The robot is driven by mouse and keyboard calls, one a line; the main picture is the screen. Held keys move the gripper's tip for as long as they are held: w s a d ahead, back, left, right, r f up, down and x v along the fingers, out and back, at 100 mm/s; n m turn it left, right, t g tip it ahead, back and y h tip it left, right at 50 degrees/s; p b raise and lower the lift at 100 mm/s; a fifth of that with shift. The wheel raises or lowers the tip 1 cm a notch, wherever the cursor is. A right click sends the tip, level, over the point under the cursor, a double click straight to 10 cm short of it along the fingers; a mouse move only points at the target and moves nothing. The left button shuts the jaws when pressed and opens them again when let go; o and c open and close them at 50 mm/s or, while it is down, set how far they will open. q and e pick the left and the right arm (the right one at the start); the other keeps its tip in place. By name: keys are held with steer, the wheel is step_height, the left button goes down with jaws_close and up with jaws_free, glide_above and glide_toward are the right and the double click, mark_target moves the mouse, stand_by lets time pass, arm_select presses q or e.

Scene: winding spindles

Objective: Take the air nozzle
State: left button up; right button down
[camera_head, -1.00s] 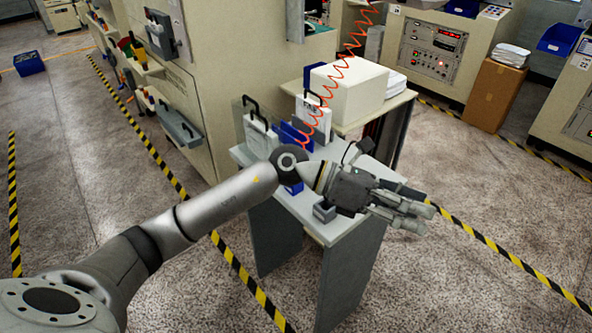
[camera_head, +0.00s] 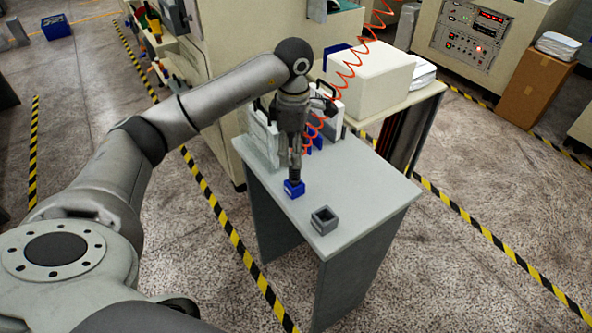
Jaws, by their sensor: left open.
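My left gripper (camera_head: 295,160) points down over the small table (camera_head: 365,195). Its fingers are above and around a dark upright piece (camera_head: 295,176) that stands in a small blue holder (camera_head: 294,189). This piece may be the air nozzle, but the fingers hide most of it. An orange coiled hose (camera_head: 346,80) hangs down from above and passes behind the gripper, where its lower end is hidden. The gripper is open; I cannot tell whether the fingers touch the piece. My right gripper is not in view.
A grey empty square holder (camera_head: 324,220) stands near the table's front edge. White and blue upright boards (camera_head: 262,138) stand at the table's back. A white box (camera_head: 371,78) sits on a side table behind. The table's right part is clear.

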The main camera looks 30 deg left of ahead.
mark_target(295, 177)
arm_select(q)
steer(key=shift+f, duration=0.9)
steer(key=shift+w+f+p, duration=0.15)
steer(key=shift+f+p, duration=0.15)
step_height(295, 177, down, 4)
steer(key=shift+f+p, duration=0.1)
steer(key=shift+p, duration=1.05)
steer(key=shift+f, duration=0.3)
steer(key=c, duration=1.1)
jaws_close()
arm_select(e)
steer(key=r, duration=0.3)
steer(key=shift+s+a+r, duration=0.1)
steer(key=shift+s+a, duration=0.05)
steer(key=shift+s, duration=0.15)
